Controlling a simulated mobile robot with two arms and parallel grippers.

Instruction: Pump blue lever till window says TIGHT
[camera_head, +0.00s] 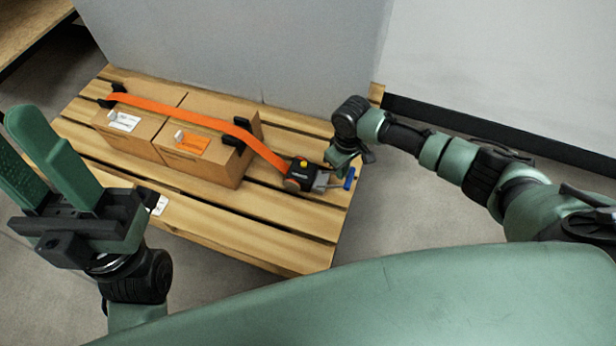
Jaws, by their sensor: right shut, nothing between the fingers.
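The blue lever (349,178) is the blue-tipped handle of a ratchet buckle (299,174) on the right end of the pallet. An orange strap (192,117) runs from the buckle over two cardboard boxes. The buckle's window is too small to read. My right gripper (340,165) is shut with nothing in it, just above and left of the blue tip. I cannot tell whether it touches the lever. My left gripper (50,175) is raised at the left, fingers apart and empty, away from the buckle.
The boxes (205,165) stand on a slatted wooden pallet (270,240), with black corner guards under the strap. A grey panel (240,50) rises behind them. Grey floor is free in front of the pallet. A wooden surface (30,25) shows at top left.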

